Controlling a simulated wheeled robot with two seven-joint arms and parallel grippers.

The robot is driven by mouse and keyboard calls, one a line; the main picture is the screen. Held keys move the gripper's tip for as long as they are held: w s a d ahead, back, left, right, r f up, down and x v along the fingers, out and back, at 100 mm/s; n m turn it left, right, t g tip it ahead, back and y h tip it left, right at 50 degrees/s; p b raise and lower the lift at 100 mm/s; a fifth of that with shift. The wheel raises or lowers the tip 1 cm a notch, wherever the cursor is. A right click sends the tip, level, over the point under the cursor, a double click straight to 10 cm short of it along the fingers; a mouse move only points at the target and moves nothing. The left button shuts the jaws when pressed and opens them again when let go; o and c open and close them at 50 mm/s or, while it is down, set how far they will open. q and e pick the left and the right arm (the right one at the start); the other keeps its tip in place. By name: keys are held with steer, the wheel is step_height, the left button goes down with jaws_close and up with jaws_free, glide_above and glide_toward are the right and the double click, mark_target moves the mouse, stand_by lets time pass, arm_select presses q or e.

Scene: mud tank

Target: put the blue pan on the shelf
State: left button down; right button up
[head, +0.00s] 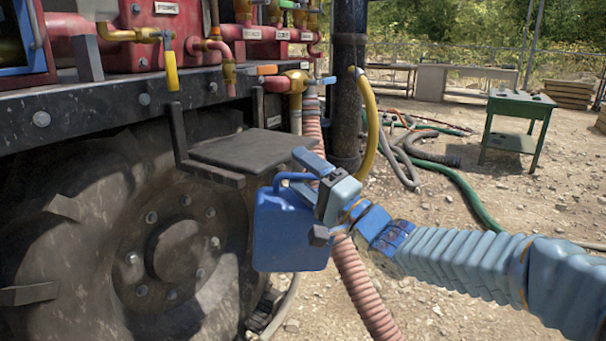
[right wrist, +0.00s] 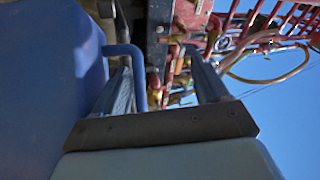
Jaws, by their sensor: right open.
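The blue pan (head: 288,235) is a boxy blue container with a loop handle (head: 292,178). It is upright in front of the truck's big wheel, and no support shows beneath it. The shelf (head: 243,150) is a flat dark plate with a raised edge above the wheel, just behind and above the pan; its top is bare. My right gripper (head: 314,200) is open at the pan's handle side. In the right wrist view the pan's body (right wrist: 45,85) fills the left, and its handle (right wrist: 125,50) passes close by one finger; I cannot tell whether they touch. My left gripper is not in view.
The tyre (head: 75,235) and dark frame (head: 110,105) fill the left. Red pipes and valves (head: 290,83) with a black post (head: 348,100) stand beyond the shelf. A pink ribbed hose (head: 360,285) hangs beside the pan. Gravel ground at right is open, with a green table (head: 520,105).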

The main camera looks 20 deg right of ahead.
steer(key=o, duration=0.5)
steer(key=shift+c, duration=0.2)
steer(key=v, duration=1.3)
steer(key=shift+s+f+b, duration=0.15)
steer(key=shift+s+b, duration=0.2)
steer(key=shift+b, duration=0.1)
steer(key=shift+d, duration=0.1)
steer(key=shift+c, duration=0.3)
jaws_close()
